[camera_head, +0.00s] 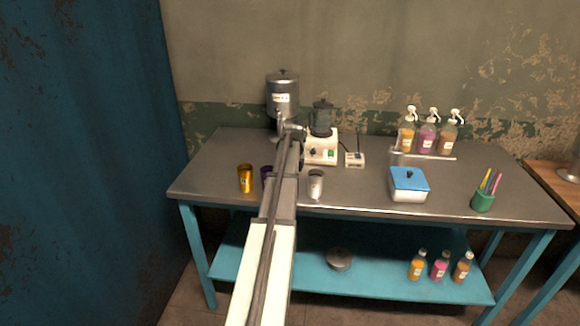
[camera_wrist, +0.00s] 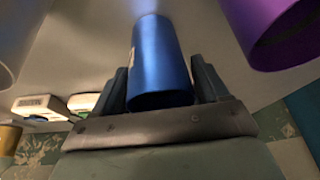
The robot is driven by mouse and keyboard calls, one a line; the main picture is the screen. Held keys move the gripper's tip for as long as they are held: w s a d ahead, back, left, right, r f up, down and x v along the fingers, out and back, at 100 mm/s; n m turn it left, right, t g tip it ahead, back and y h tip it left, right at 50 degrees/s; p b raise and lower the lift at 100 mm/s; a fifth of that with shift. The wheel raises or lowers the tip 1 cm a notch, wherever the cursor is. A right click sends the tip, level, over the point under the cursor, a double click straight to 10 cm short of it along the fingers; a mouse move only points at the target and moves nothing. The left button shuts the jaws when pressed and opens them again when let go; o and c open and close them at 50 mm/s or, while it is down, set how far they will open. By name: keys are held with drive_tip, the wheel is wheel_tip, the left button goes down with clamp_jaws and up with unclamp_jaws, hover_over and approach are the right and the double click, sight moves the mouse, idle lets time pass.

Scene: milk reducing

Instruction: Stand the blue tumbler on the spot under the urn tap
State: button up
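The blue tumbler (camera_wrist: 160,65) shows in the wrist view between the two fingers of my gripper (camera_wrist: 161,75). The fingers lie close along both its sides; I cannot tell whether they press on it. In the head view my arm hides the blue tumbler and my gripper. The urn (camera_head: 283,98) is a grey metal vessel with a white label at the back of the table.
A purple tumbler (camera_wrist: 285,30) and a silver tumbler (camera_head: 316,184) stand close on either side; a yellow tumbler (camera_head: 245,178) is further left. A white machine with a dark jug (camera_head: 322,120) is right of the urn.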

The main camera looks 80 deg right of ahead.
drive_tip(key=shift+o, duration=1.3)
drive_tip(key=v, duration=1.1)
drive_tip(key=shift+r, duration=0.2)
drive_tip(key=shift+a+r, duration=0.2)
drive_tip(key=shift+c, duration=0.2)
drive_tip(key=shift+a+r, duration=0.1)
drive_tip(key=shift+r, duration=0.1)
drive_tip(key=shift+c, duration=1.4)
